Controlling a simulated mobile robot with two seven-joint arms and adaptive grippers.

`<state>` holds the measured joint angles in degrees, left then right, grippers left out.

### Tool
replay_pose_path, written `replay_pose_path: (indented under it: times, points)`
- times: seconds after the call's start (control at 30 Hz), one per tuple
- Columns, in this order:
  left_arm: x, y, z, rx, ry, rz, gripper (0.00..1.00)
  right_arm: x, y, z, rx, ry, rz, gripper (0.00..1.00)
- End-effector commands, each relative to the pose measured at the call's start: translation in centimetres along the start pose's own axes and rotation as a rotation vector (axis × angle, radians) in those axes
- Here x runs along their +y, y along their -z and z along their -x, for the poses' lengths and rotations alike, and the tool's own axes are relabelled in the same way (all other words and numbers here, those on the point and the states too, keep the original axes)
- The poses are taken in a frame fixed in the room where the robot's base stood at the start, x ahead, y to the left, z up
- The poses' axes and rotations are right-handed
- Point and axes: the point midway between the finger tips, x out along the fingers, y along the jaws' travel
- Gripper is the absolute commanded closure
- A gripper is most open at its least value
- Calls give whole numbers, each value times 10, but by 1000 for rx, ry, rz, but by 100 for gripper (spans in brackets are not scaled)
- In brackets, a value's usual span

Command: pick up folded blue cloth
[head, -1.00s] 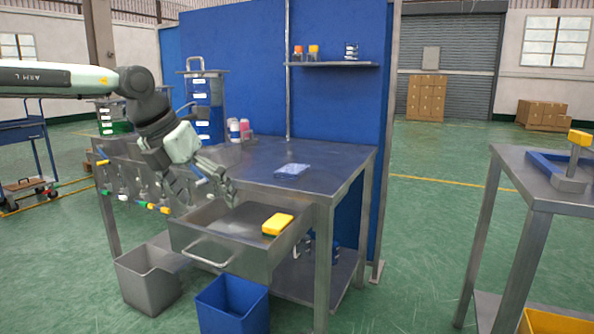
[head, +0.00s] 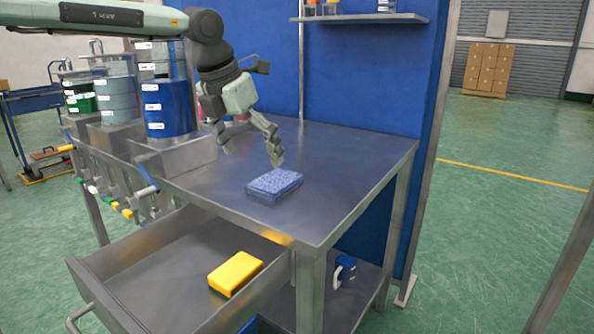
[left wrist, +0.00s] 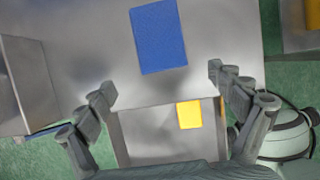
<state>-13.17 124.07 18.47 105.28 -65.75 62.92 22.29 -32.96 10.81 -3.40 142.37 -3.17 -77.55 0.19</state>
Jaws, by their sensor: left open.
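The folded blue cloth (head: 274,184) lies flat on the metal tabletop (head: 350,160), near its front edge. It also shows in the left wrist view (left wrist: 159,37), ahead of the fingers and a little left of the middle between them. My left gripper (head: 252,158) is open and empty. It hangs above the tabletop, just behind and above the cloth, apart from it. In the left wrist view its two fingers (left wrist: 160,82) are spread wide with nothing between the tips. My right gripper is not in view.
An open drawer (head: 150,262) juts out below the table front, with a yellow sponge (head: 236,272) in it. Blue and grey drums (head: 168,108) stand at the table's left. A shelf (head: 365,19) hangs on the blue back panel. The tabletop around the cloth is clear.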

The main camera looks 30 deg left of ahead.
Motion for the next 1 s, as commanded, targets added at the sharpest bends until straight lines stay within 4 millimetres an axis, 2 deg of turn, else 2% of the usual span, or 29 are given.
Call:
replay_pose_path:
  times: [0.17, 0.4, 0.63, 0.77, 0.97, 1.0]
  points:
    - [0, 1, -9, 2, 0, 0, 7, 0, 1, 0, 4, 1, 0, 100]
    - [-1, 1, -37, 3, 1, 0, 7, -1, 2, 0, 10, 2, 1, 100]
    - [-2, 2, -71, 3, 1, 1, 7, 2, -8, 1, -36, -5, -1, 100]
    - [-2, 1, -78, 0, 1, 0, 7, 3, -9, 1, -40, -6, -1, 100]
    - [-2, 1, -78, -1, 1, 0, 7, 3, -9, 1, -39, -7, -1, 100]
    - [-2, 1, -78, -1, 1, 0, 12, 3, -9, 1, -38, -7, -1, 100]
